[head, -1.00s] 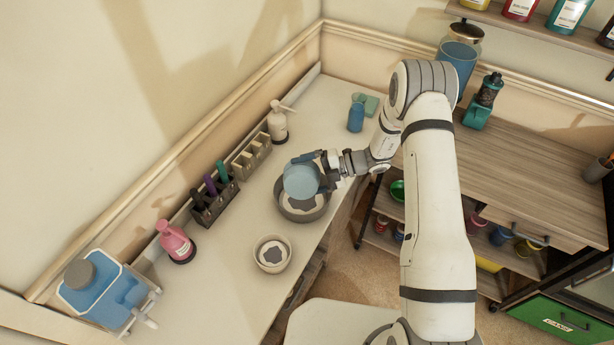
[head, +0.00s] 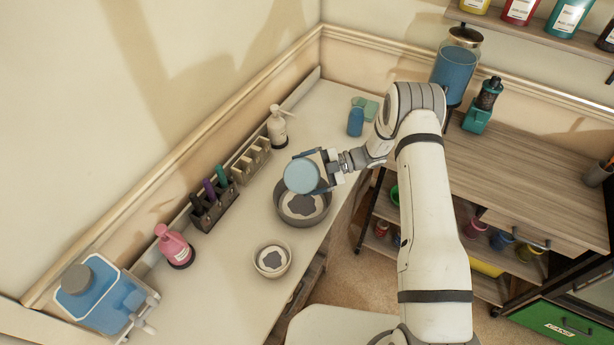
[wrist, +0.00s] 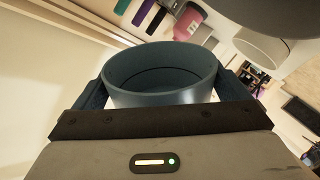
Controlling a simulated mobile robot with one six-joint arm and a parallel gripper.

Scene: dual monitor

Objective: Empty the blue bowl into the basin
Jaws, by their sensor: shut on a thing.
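The blue bowl (head: 301,176) is held in the air over the back-left part of the grey basin (head: 291,213), strongly tilted, and looks like a pale blue disc in the head view. My gripper (head: 318,172) is shut on it from the right. In the wrist view the bowl (wrist: 160,98) sits between the fingers, and the part of its hollow that shows looks empty. The basin stands on the bench with a dark grey patch on a pale ground inside it. The bowl hides part of its back rim.
A small pale bowl (head: 272,270) with a dark patch inside stands in front of the basin. A pump bottle (head: 277,128), pen rack (head: 213,205), pink bottle (head: 174,247) and blue dispenser (head: 100,300) line the wall. A blue bottle (head: 355,122) stands further back.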

